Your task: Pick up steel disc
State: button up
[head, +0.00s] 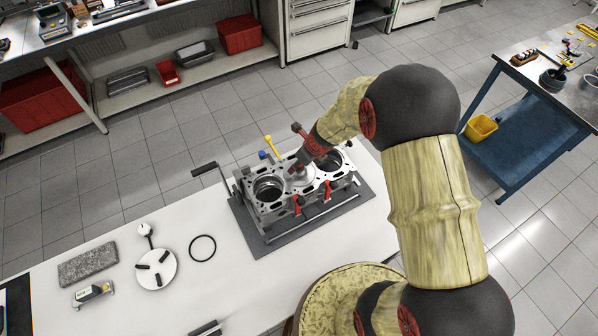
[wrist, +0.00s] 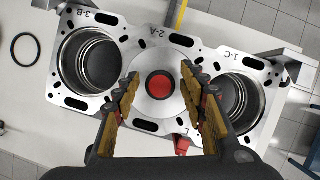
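A steel disc (wrist: 160,112) with a round red centre lies over the middle bore of the engine block, by the "2-A" mark, in the wrist view. In the head view it shows as a small grey patch (head: 300,174) under my gripper (head: 303,164), mostly hidden. In the wrist view my gripper (wrist: 161,80) is open, its fingers to the left and right of the red centre with gaps. The fingertips overlap the disc's sides in the picture; I cannot tell whether they touch it.
The engine block (head: 270,208) has open bores on both sides and sits on a grey mat (head: 262,246). Red clamps (head: 327,188) stand at its front edge. A black ring (head: 202,248) and a white disc with dark pads (head: 156,269) lie to the left. The white bench is clear between them.

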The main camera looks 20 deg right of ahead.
jog(key=c, duration=1)
grip_shut()
